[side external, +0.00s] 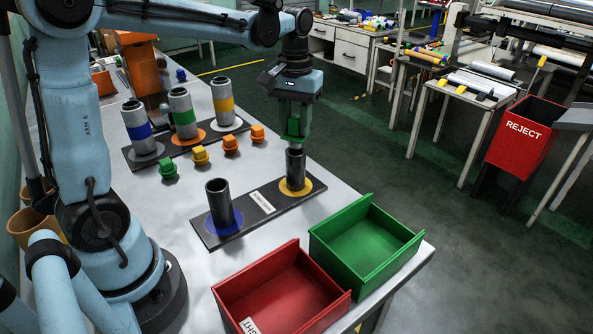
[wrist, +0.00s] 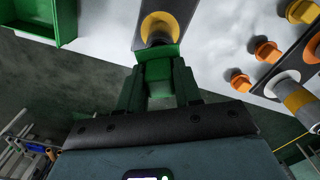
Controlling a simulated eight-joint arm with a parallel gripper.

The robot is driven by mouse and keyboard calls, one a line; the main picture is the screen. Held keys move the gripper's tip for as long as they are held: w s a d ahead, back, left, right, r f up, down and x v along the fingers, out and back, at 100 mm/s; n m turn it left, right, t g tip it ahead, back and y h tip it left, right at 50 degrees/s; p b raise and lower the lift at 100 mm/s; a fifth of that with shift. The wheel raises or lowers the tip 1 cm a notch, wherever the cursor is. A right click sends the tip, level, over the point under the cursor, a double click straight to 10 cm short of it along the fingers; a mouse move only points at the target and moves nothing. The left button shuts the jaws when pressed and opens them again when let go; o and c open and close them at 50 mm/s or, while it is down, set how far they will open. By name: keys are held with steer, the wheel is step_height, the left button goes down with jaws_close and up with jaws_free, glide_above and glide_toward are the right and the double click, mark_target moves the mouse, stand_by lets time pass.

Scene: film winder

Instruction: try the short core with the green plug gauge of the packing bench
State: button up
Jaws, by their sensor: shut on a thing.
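My gripper (side external: 297,142) points down above a dark core (side external: 295,168), which stands upright on a yellow disc at the right end of a black plate (side external: 255,219). In the wrist view, my gripper (wrist: 159,84) is shut on a green block, which looks like the green plug gauge (wrist: 159,67). The gauge is in line with the core's top. Its lower end is hidden, so I cannot tell whether it is inside the core or just above it. A second dark core (side external: 219,203) stands on a blue disc at the plate's left end.
Three grey tubes with blue, green and yellow bands (side external: 183,112) stand behind on a plate. Small green (side external: 168,168), yellow and orange plugs (side external: 231,144) sit before them. A red bin (side external: 282,290) and a green bin (side external: 365,245) occupy the front. A red reject bin (side external: 524,130) stands beyond.

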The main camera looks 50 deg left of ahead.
steer(key=shift+f, duration=0.85)
stand_by(0.5)
steer(key=shift+r, duration=0.1)
stand_by(0.7)
steer(key=shift+r, duration=1.65)
steer(key=shift+f, duration=0.1)
steer(key=shift+f, duration=0.85)
steer(key=o, duration=0.4)
steer(key=c, duration=0.4)
